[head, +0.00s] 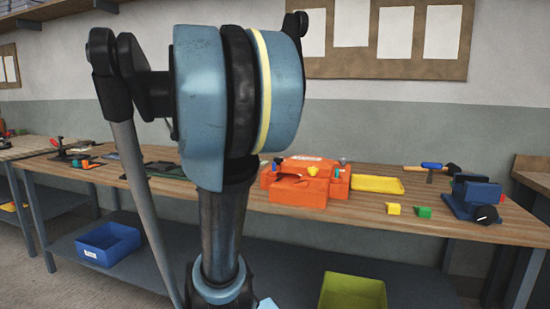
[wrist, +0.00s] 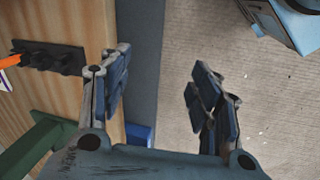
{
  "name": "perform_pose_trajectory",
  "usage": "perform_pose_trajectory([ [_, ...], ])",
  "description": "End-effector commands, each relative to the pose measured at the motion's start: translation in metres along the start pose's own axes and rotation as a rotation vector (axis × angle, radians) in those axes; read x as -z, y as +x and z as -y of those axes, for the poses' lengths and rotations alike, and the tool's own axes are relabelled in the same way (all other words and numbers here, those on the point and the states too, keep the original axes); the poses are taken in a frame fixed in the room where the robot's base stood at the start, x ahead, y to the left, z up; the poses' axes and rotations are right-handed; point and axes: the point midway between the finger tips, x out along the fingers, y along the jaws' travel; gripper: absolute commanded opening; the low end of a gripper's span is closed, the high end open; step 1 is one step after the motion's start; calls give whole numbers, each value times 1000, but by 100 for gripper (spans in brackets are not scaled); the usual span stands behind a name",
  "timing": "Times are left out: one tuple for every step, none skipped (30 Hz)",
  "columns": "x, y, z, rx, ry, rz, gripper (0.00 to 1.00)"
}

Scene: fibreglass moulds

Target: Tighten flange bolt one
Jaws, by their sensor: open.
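An orange mould (head: 300,187) sits on the wooden workbench in the head view. I cannot tell which, if any, is flange bolt one. My gripper (wrist: 160,90) is open and empty in the wrist view. Its fingers are spread above the bench edge and the floor. No orange mould shows between them. My gripper cannot be made out in the head view, where my arm blocks the middle.
The workbench (head: 390,228) also bears a yellow tray (head: 377,184), a hammer (head: 432,167), yellow (head: 393,209) and green (head: 423,212) blocks, and a blue vise-like device (head: 475,200). Blue (head: 108,243) and lime (head: 352,292) bins are below. A black rack (wrist: 48,58) and green bar (wrist: 40,148) lie left of my gripper.

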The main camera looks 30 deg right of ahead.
Motion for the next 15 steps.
perform_pose_trajectory([
  [6, -11, -22, -7, -41, 14, 57],
  [9, -17, -34, -12, -70, 24, 57],
  [12, -25, -50, -17, -110, 36, 57],
  [14, -30, -62, -20, -139, 45, 57],
  [17, -36, -74, -23, -169, 54, 57],
  [19, -42, -91, -26, -209, 67, 57],
  [21, -47, -104, -28, -238, 77, 57],
  [23, -52, -116, -29, -268, 86, 57],
  [24, -58, -132, -31, -307, 100, 57],
  [25, -62, -145, -32, -336, 111, 57],
  [26, -66, -158, -31, -366, 121, 57],
  [27, -71, -174, -30, -404, 134, 57],
  [27, -74, -187, -29, -435, 145, 57],
  [27, -78, -200, -28, -464, 156, 57],
  [27, -82, -216, -25, -503, 170, 57],
])
